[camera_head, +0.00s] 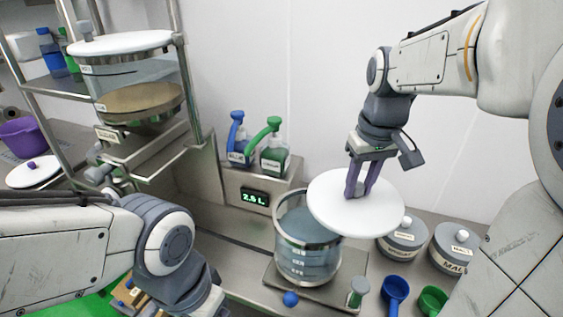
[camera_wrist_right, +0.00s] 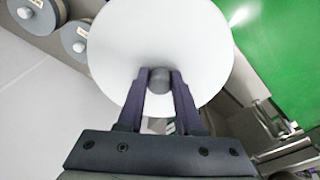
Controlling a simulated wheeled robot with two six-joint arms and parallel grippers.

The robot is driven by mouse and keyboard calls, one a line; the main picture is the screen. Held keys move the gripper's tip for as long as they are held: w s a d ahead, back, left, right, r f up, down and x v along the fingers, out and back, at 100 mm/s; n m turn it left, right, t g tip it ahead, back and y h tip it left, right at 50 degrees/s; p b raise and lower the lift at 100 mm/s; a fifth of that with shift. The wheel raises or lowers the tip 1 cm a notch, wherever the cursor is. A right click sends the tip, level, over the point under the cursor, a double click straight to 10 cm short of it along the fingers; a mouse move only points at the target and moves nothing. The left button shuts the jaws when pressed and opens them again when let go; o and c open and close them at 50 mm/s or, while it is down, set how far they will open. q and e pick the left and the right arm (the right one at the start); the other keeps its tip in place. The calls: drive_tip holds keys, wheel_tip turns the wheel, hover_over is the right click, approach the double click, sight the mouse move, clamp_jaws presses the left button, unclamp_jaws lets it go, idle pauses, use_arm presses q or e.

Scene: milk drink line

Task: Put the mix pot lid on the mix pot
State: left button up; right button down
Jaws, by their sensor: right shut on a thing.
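The mix pot lid (camera_head: 378,214) is a white disc with a grey knob. My right gripper (camera_head: 357,190) is shut on its knob and holds the lid tilted, above and to the right of the mix pot. The lid also fills the upper middle of the right wrist view (camera_wrist_right: 160,35), with the knob between the fingers (camera_wrist_right: 158,80). The mix pot (camera_head: 305,250) is a clear vessel with a metal rim, standing on a metal plate. The lid hides the right part of its rim. My left arm comes in at lower left; its fingers are out of frame.
Two grey lidded jars (camera_head: 402,243) stand right of the pot. A blue scoop (camera_head: 394,290) and a green scoop (camera_head: 432,300) lie in front. Blue and green pump bottles (camera_head: 274,158) stand on a box with a display behind. A metal rack with a large hopper (camera_head: 125,75) stands left.

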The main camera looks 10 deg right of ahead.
sight(316, 179)
drive_tip(key=w+a+f, duration=0.2)
drive_tip(key=w+a+f+p, duration=0.1)
drive_tip(key=w+a, duration=0.1)
drive_tip(key=w, duration=0.1)
drive_tip(key=w+a+f+p, duration=0.1)
drive_tip(key=w+a+f, duration=0.1)
drive_tip(key=shift+w+f, duration=0.3)
wheel_tip(316, 179, down, 4)
drive_tip(key=shift+f+p, duration=0.1)
drive_tip(key=shift+p, duration=0.5)
drive_tip(key=shift+f, duration=0.2)
drive_tip(key=c, duration=0.6)
unclamp_jaws()
drive_tip(key=shift+o, duration=0.2)
drive_tip(key=shift+r, duration=0.15)
